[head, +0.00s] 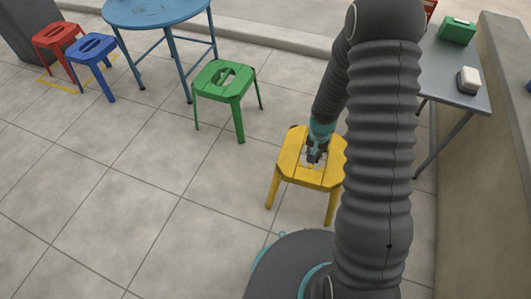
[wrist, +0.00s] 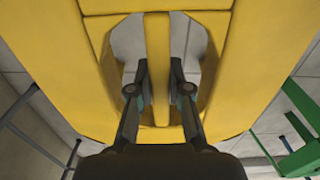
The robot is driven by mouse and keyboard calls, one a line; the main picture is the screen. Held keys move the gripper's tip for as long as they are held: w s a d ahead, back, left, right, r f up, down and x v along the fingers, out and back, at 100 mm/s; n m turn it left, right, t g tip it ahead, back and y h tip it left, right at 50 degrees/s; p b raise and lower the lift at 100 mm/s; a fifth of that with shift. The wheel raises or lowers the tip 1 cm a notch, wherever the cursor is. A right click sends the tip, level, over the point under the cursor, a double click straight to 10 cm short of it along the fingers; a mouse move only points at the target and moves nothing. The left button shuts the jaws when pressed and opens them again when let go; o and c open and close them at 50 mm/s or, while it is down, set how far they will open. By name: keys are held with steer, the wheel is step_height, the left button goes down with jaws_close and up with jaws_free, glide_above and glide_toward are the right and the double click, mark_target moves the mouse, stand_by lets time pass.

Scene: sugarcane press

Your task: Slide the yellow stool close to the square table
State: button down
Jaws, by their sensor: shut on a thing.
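The yellow stool (head: 290,163) stands upright on the tiled floor near my base, partly hidden by my arm. My gripper (head: 313,156) reaches down to its seat. In the wrist view the stool's seat (wrist: 250,60) fills the upper picture, with an opening on each side of a narrow middle bar. My gripper's fingers (wrist: 159,75) straddle that bar and are shut on it. A grey table (head: 455,75) with a straight-edged top stands at the upper right, apart from the stool; my arm hides part of it.
A green box (head: 457,31) and a white-topped block (head: 469,80) are on the grey table, beside a low wall (head: 470,190). A green stool (head: 224,82) stands left of the yellow one. A round blue table (head: 155,10), red stool (head: 57,36) and blue stool (head: 93,50) are farther left.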

mark_target(334, 159)
steer(key=shift+s+d, duration=0.35)
steer(key=shift+d, duration=0.75)
steer(key=shift+s+d, duration=0.4)
steer(key=shift+d, duration=0.65)
steer(key=shift+s+d, duration=0.35)
steer(key=shift+d, duration=0.75)
steer(key=s+d+b, duration=0.1)
steer(key=s+d, duration=0.3)
steer(key=d, duration=0.7)
steer(key=shift+d, duration=0.15)
steer(key=shift+s+d, duration=0.3)
steer(key=shift+d, duration=0.6)
steer(key=shift+s+d, duration=0.25)
steer(key=shift+d, duration=0.7)
steer(key=shift+s+d, duration=0.3)
steer(key=shift+d, duration=0.6)
steer(key=c, duration=1.1)
jaws_free()
steer(key=shift+r, duration=0.15)
